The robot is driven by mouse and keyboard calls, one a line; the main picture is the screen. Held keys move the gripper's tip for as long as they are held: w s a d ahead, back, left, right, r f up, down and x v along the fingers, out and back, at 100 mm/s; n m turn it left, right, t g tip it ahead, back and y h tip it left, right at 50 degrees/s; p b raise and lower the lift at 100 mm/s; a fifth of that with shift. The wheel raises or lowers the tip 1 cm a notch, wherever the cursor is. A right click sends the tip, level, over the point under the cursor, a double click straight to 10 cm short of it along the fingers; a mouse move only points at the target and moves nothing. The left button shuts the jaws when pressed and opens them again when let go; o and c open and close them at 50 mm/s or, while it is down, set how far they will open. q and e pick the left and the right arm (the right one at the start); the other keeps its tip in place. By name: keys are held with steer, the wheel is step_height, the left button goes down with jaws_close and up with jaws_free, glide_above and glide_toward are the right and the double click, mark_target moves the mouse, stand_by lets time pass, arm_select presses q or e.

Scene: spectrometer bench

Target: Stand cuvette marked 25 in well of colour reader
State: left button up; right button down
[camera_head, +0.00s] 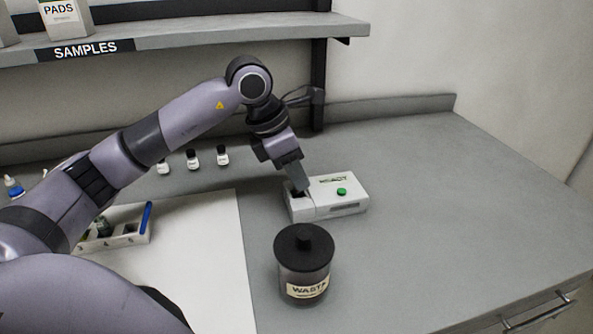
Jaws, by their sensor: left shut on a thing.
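The colour reader (333,200) is a white box with a green button and a display reading "READY", on the grey bench right of centre. Its dark well (298,193) is at its left end. My left gripper (299,187) points down at this well, its fingertips right at the opening. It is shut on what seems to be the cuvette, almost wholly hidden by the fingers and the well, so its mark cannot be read. I cannot tell how deep it sits. My right gripper is not in view.
A dark waste jar (304,262) with a black lid stands in front of the reader. A white rack (128,228) with a blue pen lies on a white mat (205,270) at left. Small vials (193,159) line the back, below a shelf (215,33). The right bench is clear.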

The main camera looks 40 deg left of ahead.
arm_select(q)
steer(key=shift+f+b, duration=0.6)
steer(key=shift+f, duration=0.25)
steer(key=shift+r, duration=0.1)
steer(key=shift+r, duration=0.1)
steer(key=shift+r+p, duration=0.85)
steer(key=shift+r, duration=0.1)
steer(key=shift+s, duration=0.1)
steer(key=shift+f, duration=0.2)
steer(key=shift+f+b, duration=0.95)
